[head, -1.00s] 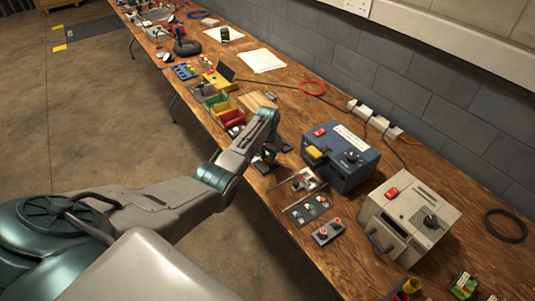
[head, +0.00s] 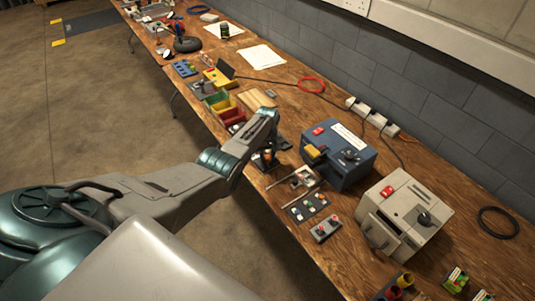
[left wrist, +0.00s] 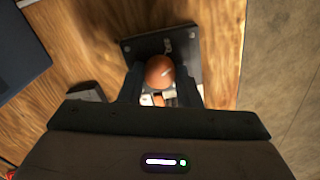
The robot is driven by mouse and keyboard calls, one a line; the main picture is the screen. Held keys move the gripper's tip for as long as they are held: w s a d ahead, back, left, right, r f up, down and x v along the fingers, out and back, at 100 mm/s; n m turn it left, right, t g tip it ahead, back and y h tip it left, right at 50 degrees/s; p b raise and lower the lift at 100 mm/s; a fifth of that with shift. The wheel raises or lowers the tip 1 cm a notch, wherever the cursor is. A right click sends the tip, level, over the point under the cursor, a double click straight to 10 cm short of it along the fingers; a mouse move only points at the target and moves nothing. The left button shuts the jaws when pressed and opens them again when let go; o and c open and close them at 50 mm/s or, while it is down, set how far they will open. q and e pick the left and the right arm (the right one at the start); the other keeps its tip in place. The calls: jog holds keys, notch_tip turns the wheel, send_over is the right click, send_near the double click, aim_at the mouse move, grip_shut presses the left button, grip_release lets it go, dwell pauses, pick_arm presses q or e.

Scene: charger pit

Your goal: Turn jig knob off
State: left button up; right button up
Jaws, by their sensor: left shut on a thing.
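In the left wrist view a round orange-brown ball knob (left wrist: 160,71) stands over a dark square jig plate (left wrist: 188,48) with bolts at its corners. My left gripper (left wrist: 159,86) is shut on the ball knob, one dark finger on each side. In the head view the left gripper (head: 266,160) is low over the bench, left of the blue box, and its wrist hides most of the jig. The knob's lower part and its turn position are hidden. My right gripper is not in view.
A blue box (head: 338,170) with a red switch and a beige box (head: 398,238) stand right of the gripper. A small button panel (head: 306,207) and a grey switch box (head: 325,229) lie nearer. Coloured bins (head: 222,105) stand behind. The wooden bench edge is close on the left.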

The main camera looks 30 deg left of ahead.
aim_at(268, 157)
pick_arm(q)
jog(key=n, duration=0.5)
jog(key=shift+w+n+p, duration=0.1)
jog(key=shift+n+p, duration=0.2)
jog(key=shift+p, duration=0.1)
dwell(0.3)
jog(key=o, duration=1)
jog(key=shift+c, duration=0.2)
jog(key=shift+r, duration=0.1)
jog(key=shift+r, duration=0.2)
notch_tip(268, 157, up, 10)
jog(key=shift+r+p, duration=0.15)
jog(key=shift+p, duration=0.15)
